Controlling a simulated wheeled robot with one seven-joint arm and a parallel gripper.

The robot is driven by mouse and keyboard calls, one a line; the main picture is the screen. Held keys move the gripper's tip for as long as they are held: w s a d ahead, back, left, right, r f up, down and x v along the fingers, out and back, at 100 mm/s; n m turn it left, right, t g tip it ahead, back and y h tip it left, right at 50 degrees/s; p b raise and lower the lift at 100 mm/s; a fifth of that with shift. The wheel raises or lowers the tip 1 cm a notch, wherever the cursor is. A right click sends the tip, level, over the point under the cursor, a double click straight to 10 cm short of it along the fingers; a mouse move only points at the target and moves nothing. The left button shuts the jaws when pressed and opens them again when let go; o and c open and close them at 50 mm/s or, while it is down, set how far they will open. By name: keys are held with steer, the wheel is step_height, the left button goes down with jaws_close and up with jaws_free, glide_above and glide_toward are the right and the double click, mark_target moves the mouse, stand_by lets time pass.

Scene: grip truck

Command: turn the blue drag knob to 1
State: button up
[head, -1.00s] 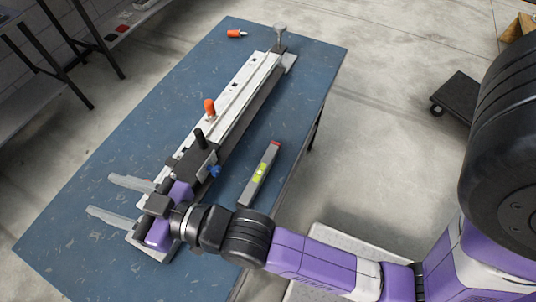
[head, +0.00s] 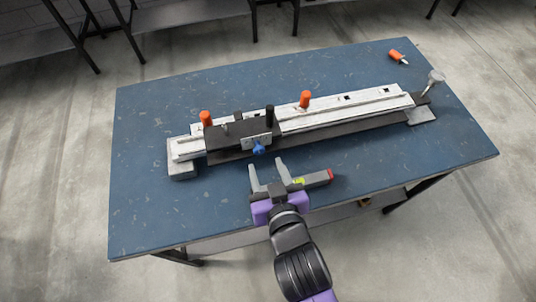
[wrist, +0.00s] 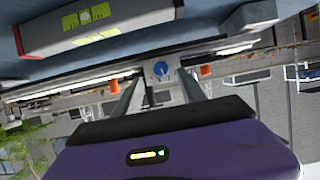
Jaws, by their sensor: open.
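The small blue drag knob (head: 258,149) sits on the front plate of a black carriage (head: 225,134) on the long rail. It also shows between my fingers in the wrist view (wrist: 161,69). I cannot read its markings. My gripper (head: 267,167) is open and empty, over the table just in front of the knob. Its two fingers point toward the carriage, and the knob looks apart from both fingertips.
A grey level (head: 317,179) with a red end lies just right of my gripper. An orange-handled piece (head: 305,99) stands on the white rail (head: 345,108); another (head: 398,56) lies loose at the back right. The blue table (head: 150,200) is clear at front left.

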mark_target(260, 152)
steer(key=shift+x, duration=2.65)
steer(key=shift+a+r, duration=0.1)
steer(key=shift+a, duration=0.05)
